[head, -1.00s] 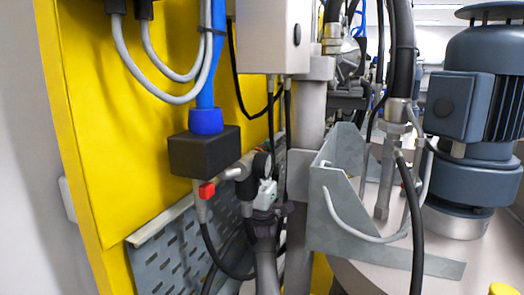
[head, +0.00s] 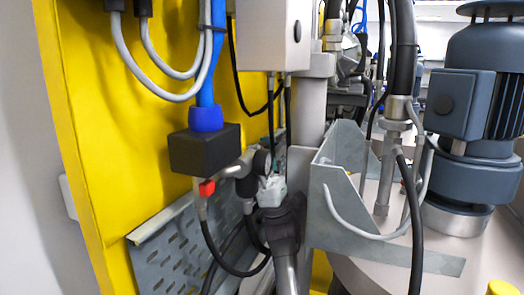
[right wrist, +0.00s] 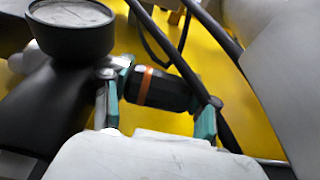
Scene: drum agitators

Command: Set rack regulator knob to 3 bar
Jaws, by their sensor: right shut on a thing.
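The regulator knob (right wrist: 160,88) is black with an orange ring and lies crosswise in the right wrist view. My right gripper (right wrist: 157,94) is shut on it, with one teal fingertip at each end of the knob. In the head view my right gripper (head: 270,189) reaches up from below to the regulator (head: 246,186), and the knob is hidden there. A round pressure gauge (right wrist: 72,14) shows beside the knob in the right wrist view. It also shows small in the head view (head: 262,162). I cannot read its dial. My left gripper is not in view.
A black block (head: 204,150) with a blue hose and a red tab (head: 207,188) are left of the regulator. A metal bracket (head: 345,205) stands close to the right of my gripper. Black hoses hang around it, with a grey perforated plate (head: 165,262) behind.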

